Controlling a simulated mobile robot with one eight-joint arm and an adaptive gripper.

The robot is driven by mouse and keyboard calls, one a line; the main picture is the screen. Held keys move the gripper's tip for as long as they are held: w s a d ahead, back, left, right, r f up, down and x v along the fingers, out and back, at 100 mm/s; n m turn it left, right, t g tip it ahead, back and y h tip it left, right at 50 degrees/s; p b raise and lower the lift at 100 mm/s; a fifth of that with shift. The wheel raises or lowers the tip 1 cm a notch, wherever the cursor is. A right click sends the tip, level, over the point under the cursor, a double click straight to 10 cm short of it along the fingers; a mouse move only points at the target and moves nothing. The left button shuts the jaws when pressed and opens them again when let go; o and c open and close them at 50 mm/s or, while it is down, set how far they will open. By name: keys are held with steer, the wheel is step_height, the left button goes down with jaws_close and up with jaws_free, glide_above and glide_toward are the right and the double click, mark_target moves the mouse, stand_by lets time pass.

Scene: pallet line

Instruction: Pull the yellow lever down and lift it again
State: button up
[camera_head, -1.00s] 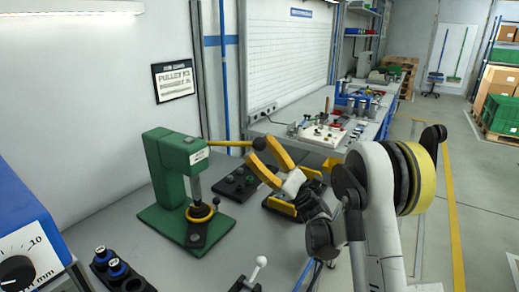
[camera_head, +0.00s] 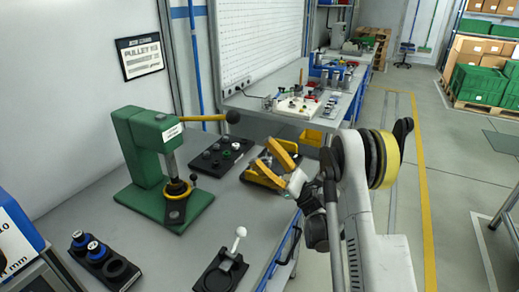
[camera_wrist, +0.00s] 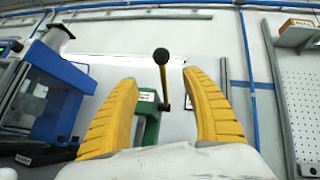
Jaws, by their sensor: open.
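The yellow lever (camera_head: 203,118) sticks out to the right from the top of the green press (camera_head: 143,165) and ends in a black knob (camera_head: 233,117). It is about level. My gripper (camera_head: 268,160), with two yellow fingers, is open and empty, to the right of the knob and lower in the picture, not touching it. In the wrist view, the lever (camera_wrist: 163,88) and its black knob (camera_wrist: 161,56) show between the open fingers (camera_wrist: 165,105), farther off. The green press (camera_wrist: 147,124) is partly hidden behind the left finger.
A black tray with round parts (camera_head: 221,154) lies behind the press on the grey bench. A small white-knobbed lever on a black base (camera_head: 228,262) and a black holder with blue-topped parts (camera_head: 98,256) stand in front. A blue machine (camera_head: 14,235) is at the left edge.

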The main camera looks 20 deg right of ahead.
steer(key=m+g+h+p, duration=0.2)
steer(key=g+h+p, duration=0.15)
steer(key=p, duration=0.35)
glide_toward(232, 118)
steer(key=w+r, duration=0.1)
steer(key=w, duration=0.2)
step_height(232, 118, up, 2)
steer(key=s+m+h+p, duration=0.2)
steer(key=m+h+p, duration=0.1)
steer(key=h, duration=0.2)
steer(key=shift+g, duration=0.35)
steer(key=b+x, duration=0.2)
steer(key=x, duration=0.7)
steer(key=shift+w+r, duration=0.15)
steer(key=shift+w, duration=0.05)
